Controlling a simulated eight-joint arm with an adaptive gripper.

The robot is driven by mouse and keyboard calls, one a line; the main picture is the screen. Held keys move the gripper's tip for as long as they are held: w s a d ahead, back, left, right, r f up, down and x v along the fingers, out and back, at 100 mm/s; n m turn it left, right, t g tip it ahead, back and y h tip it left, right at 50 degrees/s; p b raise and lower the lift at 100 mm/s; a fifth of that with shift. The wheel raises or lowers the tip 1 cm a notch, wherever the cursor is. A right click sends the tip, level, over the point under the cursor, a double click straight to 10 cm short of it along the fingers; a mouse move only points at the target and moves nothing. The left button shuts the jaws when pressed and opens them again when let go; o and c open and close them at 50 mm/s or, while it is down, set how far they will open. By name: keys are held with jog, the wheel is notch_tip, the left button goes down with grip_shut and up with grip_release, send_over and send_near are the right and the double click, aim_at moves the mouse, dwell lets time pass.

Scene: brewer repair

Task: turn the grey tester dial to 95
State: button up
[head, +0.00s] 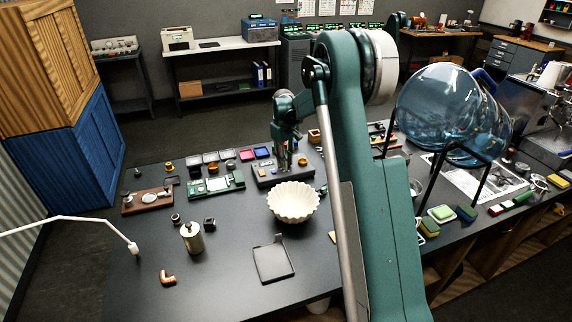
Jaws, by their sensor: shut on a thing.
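My gripper (283,168) points down at a dark tester box (262,181) behind the white fluted bowl. It appears shut on the grey dial at the tester's top. The dial is hidden by the fingers, so its pointer and the number it stands at cannot be read. Small coloured parts show on the tester beside my gripper.
The white fluted bowl (293,203) stands just in front of the tester. A green circuit board (216,186) lies to its left, with small coloured trays behind. A large blue bottle (440,105) lies on a black stand at right.

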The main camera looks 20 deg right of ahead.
jog(key=m+b, duration=0.1)
jog(key=m, duration=0.5)
jog(key=shift+f+m+b, duration=0.1)
jog(key=shift+m+b, duration=0.2)
jog(key=shift+b, duration=0.1)
jog(key=m+b, duration=0.1)
jog(key=m, duration=0.4)
jog(key=shift+d+g, duration=0.1)
jog(key=shift+g, duration=0.2)
jog(key=o, duration=0.9)
jog(key=shift+r, duration=0.25)
jog(key=r, duration=1.1)
jog(key=shift+w+a+r, duration=0.2)
jog(key=shift+a+r, duration=0.05)
jog(key=shift+r, duration=0.1)
